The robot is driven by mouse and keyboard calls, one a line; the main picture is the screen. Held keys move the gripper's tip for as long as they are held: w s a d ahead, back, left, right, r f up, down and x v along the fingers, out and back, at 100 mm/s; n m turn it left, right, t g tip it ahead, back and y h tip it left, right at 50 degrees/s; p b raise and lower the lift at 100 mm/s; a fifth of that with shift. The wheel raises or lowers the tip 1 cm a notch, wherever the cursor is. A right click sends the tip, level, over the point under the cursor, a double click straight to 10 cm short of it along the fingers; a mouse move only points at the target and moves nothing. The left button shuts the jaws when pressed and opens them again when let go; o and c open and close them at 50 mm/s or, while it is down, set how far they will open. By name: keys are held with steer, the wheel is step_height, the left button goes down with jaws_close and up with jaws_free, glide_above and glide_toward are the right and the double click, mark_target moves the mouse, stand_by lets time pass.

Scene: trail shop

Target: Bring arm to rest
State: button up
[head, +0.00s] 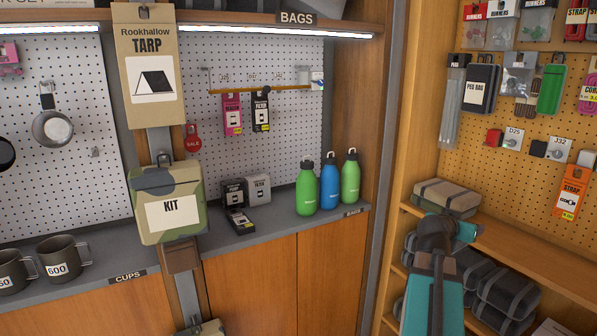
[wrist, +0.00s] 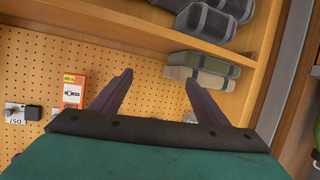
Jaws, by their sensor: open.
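My gripper (wrist: 159,77) shows in the wrist view with its two dark fingers spread apart and nothing between them. Beyond the fingers is a tan pegboard (wrist: 130,55), with a wooden shelf edge on the right. In the head view my teal and dark arm is raised at the lower right, in front of the shelves. The gripper's fingers cannot be made out there.
Dark bundles (head: 505,298) lie below. An orange strap packet (head: 571,192) hangs at right. Green and blue bottles (head: 328,187) stand on the left counter. A kit pouch (head: 170,212) hangs further left.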

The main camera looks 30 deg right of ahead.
steer(key=w+a+f+n+y, duration=0.2)
steer(key=w+a+f, duration=0.3)
steer(key=a+f, duration=0.5)
steer(key=w+a+f+n+y, duration=0.2)
steer(key=w+a+f, duration=0.4)
steer(key=f, duration=0.6)
steer(key=w+a+f+n+y, duration=0.1)
steer(key=w+a+f+y, duration=0.25)
steer(key=a+f, duration=0.75)
steer(key=s+a+f+n+g+y, duration=0.2)
steer(key=s+a+f, duration=0.4)
steer(key=a+f, duration=0.6)
steer(key=s+a+f+n+g+y, duration=0.1)
steer(key=s+a+f+n+g, duration=0.15)
steer(key=s+a+f, duration=0.65)
steer(key=s+a+f+n+g+y, duration=0.1)
steer(key=s+a+f+n+g, duration=0.1)
steer(key=s+a+f, duration=0.3)
steer(key=s+a+f+n+g+y+p, duration=0.1)
steer(key=s+a+f+n+g+y, duration=0.1)
steer(key=s+a+f, duration=0.3)
steer(key=s+a+g, duration=0.1)
steer(key=s+a, duration=0.2)
steer(key=s, duration=0.4)
steer(key=shift+a, duration=0.35)
steer(key=shift+c, duration=0.3)
